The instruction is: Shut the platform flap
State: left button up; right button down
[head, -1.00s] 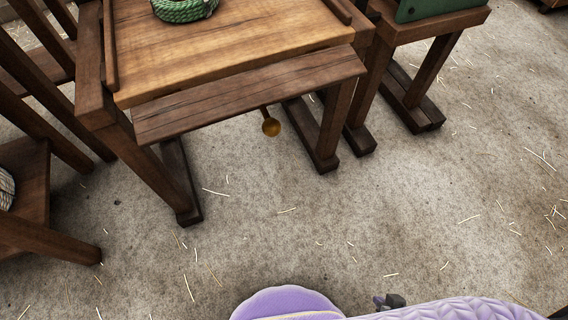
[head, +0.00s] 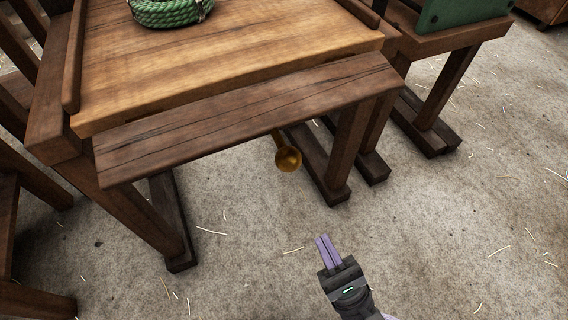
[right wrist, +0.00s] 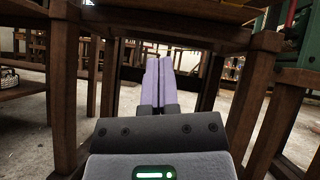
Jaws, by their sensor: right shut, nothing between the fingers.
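The platform flap (head: 250,112) is a dark wooden board along the front edge of the lighter wooden platform (head: 230,60). It sticks out toward me and tilts down a little from the platform's edge. A round brass-coloured knob (head: 288,159) hangs below the flap on a short stem. My right gripper (head: 325,240) is shut and empty, with its lilac fingers together. It is over the floor in front of the flap, below and right of the knob in the head view. In the right wrist view the shut fingers (right wrist: 158,75) point in under the platform between its legs. My left gripper is out of view.
A coil of green rope (head: 170,10) lies on the platform. Dark wooden legs with floor runners (head: 340,150) stand under it. A green object (head: 460,12) rests on a stand at right. Wooden racks stand at left. The straw-strewn floor in front is clear.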

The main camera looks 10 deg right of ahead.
notch_tip(320, 180, up, 3)
jog(key=w+a+m+p, duration=0.1)
jog(key=w, duration=0.1)
jog(key=p, duration=0.2)
send_near(279, 143)
jog(key=shift+w+a+r, duration=0.65)
jog(key=shift+w+r, duration=0.1)
jog(key=shift+w, duration=1.2)
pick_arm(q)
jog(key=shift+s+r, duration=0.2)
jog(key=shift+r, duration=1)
pick_arm(e)
jog(key=shift+t, duration=0.3)
